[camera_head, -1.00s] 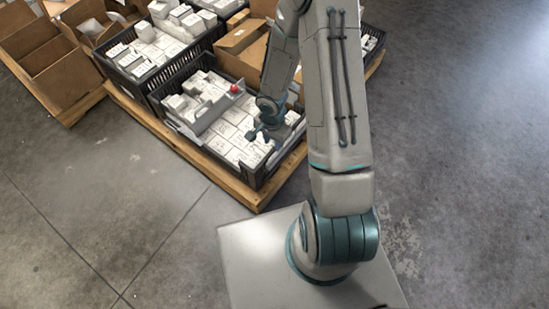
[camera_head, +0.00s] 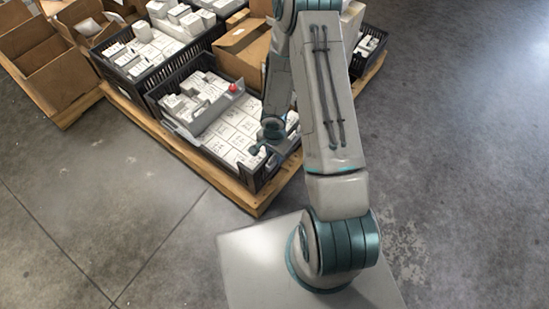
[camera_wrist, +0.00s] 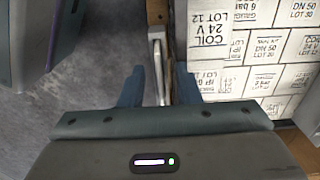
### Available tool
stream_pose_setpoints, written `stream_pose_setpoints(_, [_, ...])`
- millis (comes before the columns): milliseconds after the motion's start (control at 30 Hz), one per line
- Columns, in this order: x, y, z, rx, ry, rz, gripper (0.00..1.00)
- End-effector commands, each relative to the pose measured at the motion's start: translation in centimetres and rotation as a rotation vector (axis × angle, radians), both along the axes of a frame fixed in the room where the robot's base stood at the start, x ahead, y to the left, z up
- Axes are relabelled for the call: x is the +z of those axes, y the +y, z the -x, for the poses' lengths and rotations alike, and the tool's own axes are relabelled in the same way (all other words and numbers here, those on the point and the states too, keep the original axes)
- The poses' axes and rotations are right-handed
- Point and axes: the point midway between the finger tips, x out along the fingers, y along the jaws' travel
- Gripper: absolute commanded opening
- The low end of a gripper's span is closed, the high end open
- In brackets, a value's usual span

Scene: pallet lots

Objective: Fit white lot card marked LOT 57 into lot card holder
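My gripper (camera_wrist: 158,92) shows its two dark teal fingers spread apart in the wrist view. A thin pale upright strip (camera_wrist: 160,70) stands between them, seen edge-on, with gaps to both fingers. I cannot tell whether it is the lot card or part of a holder. In the head view my gripper (camera_head: 257,149) is at the front right edge of the near dark crate (camera_head: 262,178). No marking LOT 57 can be read, and I cannot make out the lot card holder for certain.
White boxes (camera_wrist: 209,30), one marked COIL 24 V LOT 12, are at the right of the wrist view. A grey divider with a red knob (camera_head: 234,88) crosses the near crate. A wooden pallet (camera_head: 248,200) carries crates and cardboard boxes (camera_head: 243,42). Floor in front is clear.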

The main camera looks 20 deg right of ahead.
Motion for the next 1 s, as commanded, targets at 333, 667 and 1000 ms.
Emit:
stream_pose_setpoints(333, [0.0,0.0,0.0,0.000,0.000,0.000,0.00])
stream_pose_setpoints(667, [0.9,0.0,0.0,-0.001,-0.001,0.001,0.00])
stream_pose_setpoints(1000, [5.4,-1.5,0.6,-0.006,0.000,0.002,0.00])
